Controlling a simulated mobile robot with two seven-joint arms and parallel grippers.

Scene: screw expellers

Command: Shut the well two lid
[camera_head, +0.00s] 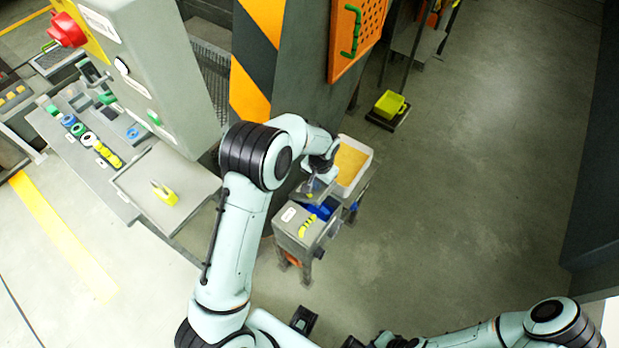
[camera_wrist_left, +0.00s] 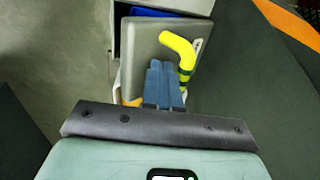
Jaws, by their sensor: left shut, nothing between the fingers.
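In the head view, a grey metal box (camera_head: 292,238) stands beside the striped column, with a yellow handle (camera_head: 307,225) on its top. Behind that handle is a blue-lined opening (camera_head: 325,207), with a grey lid tilted up at it. In the left wrist view the grey lid (camera_wrist_left: 146,48) with its bent yellow handle (camera_wrist_left: 183,55) is close, and blue (camera_wrist_left: 155,12) shows beyond its edge. My left gripper (camera_wrist_left: 160,66) is shut and empty, its fingertips over the lid beside the handle. Contact is unclear. My right arm enters at lower right; its fingers cannot be made out.
A pale tray with yellow-orange contents (camera_head: 350,165) stands just behind the box. The striped column (camera_head: 258,90) is close to my left arm. A bench (camera_head: 150,185) with a yellow-handled piece is at left. The floor at right is open.

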